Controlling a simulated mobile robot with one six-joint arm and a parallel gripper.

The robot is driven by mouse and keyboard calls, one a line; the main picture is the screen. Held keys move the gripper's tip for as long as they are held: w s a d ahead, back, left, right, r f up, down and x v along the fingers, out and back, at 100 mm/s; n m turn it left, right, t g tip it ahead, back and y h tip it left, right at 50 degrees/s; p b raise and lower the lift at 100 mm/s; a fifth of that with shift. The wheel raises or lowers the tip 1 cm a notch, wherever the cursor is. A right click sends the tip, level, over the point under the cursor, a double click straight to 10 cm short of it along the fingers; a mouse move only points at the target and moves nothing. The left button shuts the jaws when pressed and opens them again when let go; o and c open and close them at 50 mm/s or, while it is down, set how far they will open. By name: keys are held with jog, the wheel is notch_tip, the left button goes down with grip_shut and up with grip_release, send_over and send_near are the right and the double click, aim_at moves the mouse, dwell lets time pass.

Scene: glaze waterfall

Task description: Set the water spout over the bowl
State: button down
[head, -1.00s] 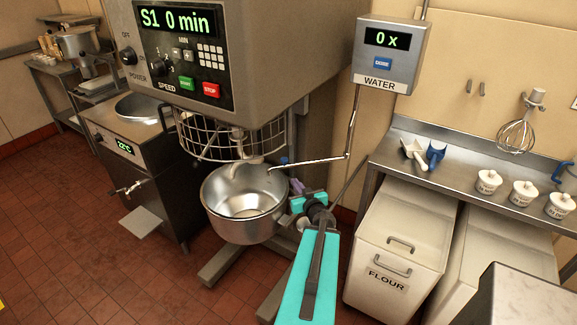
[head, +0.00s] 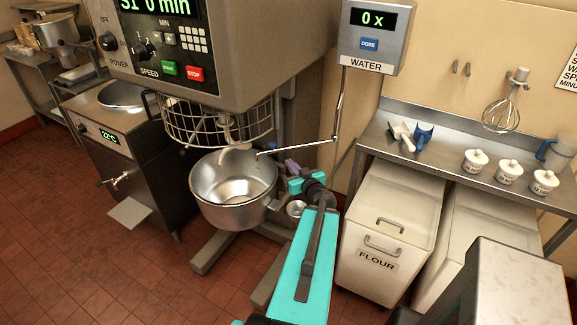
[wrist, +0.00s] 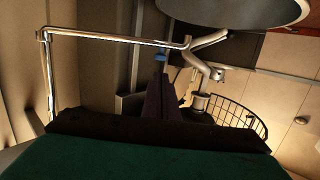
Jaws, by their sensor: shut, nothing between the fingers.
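The water spout (head: 300,146) is a thin bent metal pipe. It hangs from the water box (head: 370,38) and runs left, with its tip at the back right rim of the steel bowl (head: 232,215) in the head view. I cannot tell how far over the bowl the tip reaches. My gripper (head: 292,166), with purple fingers, is shut and empty, right of the bowl and just below the spout. In the wrist view the spout (wrist: 115,36) crosses above the shut fingers (wrist: 160,90). It is apart from them in the picture. The bowl (wrist: 235,8) is cut off at the top.
The mixer's wire guard (head: 215,128) and hook (head: 236,150) are above the bowl. Flour bins (head: 388,235) stand to the right, under a steel shelf (head: 430,160) with scoops and white tubs. A pale-topped block (head: 515,270) is at the front right.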

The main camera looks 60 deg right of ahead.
jog(key=shift+b+x, duration=1.15)
jog(key=shift+b, duration=2.15)
jog(key=b, duration=0.2)
send_near(274, 146)
jog(key=shift+x, duration=3.2)
jog(key=shift+r, duration=0.1)
